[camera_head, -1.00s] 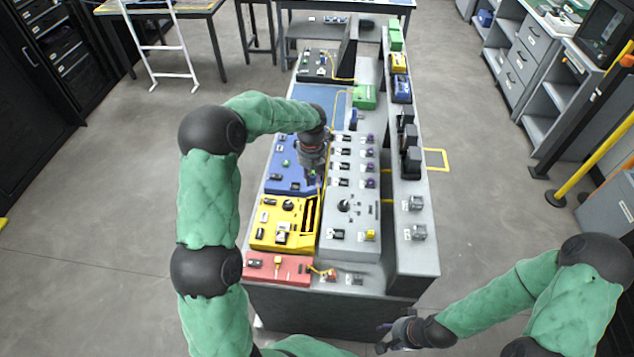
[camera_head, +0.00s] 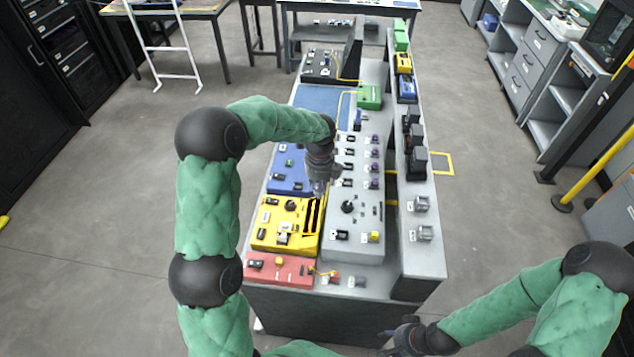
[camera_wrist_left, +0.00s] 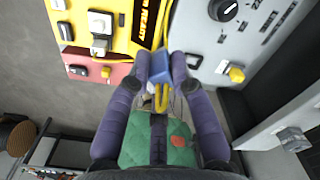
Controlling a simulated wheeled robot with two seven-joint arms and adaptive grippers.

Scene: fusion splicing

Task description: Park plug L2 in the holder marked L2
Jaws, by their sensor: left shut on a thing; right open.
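My left gripper (camera_head: 319,190) hangs over the near end of the blue panel, beside the yellow unit. In the left wrist view its purple fingers (camera_wrist_left: 161,60) are shut on a blue plug (camera_wrist_left: 160,70) with a yellow cable loop (camera_wrist_left: 161,97) below it. The plug is held above the surface; its label cannot be read. The grey panel (camera_head: 350,247) to the right carries rows of small black and purple fittings (camera_head: 374,153). Their labels are too small to tell which is L2. My right gripper (camera_head: 388,342) is open and empty, low in front of the bench.
The yellow unit (camera_head: 268,216) and red unit (camera_head: 263,267) lie at the near left of the bench. A raised grey shelf (camera_head: 417,270) with black boxes (camera_head: 416,160) runs along the right. A green box (camera_head: 369,97) stands further back. Open floor lies left of the bench.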

